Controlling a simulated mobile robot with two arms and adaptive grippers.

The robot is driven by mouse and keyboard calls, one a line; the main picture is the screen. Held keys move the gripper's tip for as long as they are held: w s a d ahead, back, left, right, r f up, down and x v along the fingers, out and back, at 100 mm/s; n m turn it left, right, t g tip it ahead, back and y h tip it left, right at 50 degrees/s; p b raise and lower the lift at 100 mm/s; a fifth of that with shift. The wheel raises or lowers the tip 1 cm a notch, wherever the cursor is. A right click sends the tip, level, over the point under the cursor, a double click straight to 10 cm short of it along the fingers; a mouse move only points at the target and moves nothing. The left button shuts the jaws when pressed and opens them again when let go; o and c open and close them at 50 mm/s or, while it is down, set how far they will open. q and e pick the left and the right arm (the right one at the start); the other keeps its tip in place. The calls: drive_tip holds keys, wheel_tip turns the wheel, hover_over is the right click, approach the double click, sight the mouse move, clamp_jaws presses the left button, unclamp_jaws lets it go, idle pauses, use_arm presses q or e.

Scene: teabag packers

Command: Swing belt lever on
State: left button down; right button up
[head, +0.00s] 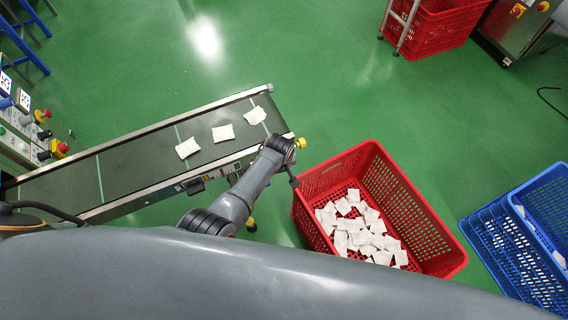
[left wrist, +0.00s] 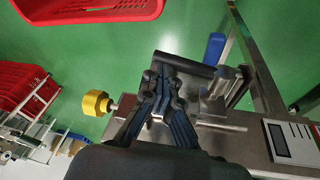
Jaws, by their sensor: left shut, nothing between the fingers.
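The conveyor belt (head: 140,154) lies across the left of the head view with teabags on it. In the left wrist view, a dark bar that looks like the belt lever's handle (left wrist: 186,66) lies crosswise just beyond the fingertips, by the belt's side. My left gripper (left wrist: 164,92) is shut and empty, its fingers pointing at this bar; I cannot tell whether they touch it. In the head view my left arm reaches over the belt's near right corner and mostly hides the lever and the fingers. My right gripper is in neither view.
A red crate (head: 416,191) holding teabags stands right of the belt's end. A yellow knob (left wrist: 97,103) sticks out beside the gripper. A display panel (left wrist: 291,141) is on the belt's side. A blue crate (head: 482,232) stands far right. Green floor is clear behind the belt.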

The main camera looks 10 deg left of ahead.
use_arm(q)
drive_tip(key=shift+s+d+r, duration=0.1)
drive_tip(key=shift+s+r, duration=0.05)
drive_tip(key=shift+r, duration=0.2)
drive_tip(key=v, duration=1.1)
drive_tip(key=s+a+f+m+g, duration=0.1)
drive_tip(key=s+f, duration=0.3)
drive_tip(key=f, duration=0.3)
drive_tip(key=s+a+f+m, duration=0.1)
drive_tip(key=s+f, duration=0.3)
drive_tip(key=f, duration=0.3)
drive_tip(key=s+a+f+m, duration=0.1)
drive_tip(key=s+a+f, duration=0.3)
drive_tip(key=s, duration=0.7)
drive_tip(key=s+a+f+m+g, duration=0.1)
drive_tip(key=s+a+f, duration=0.3)
drive_tip(key=s+f, duration=0.4)
drive_tip(key=s+a+f+m, duration=0.2)
drive_tip(key=s+a+f, duration=0.2)
drive_tip(key=s, duration=1)
wheel_tip(320, 180, down, 2)
drive_tip(key=shift+f+g, duration=0.1)
drive_tip(key=shift+g, duration=0.2)
drive_tip(key=shift+m, duration=0.3)
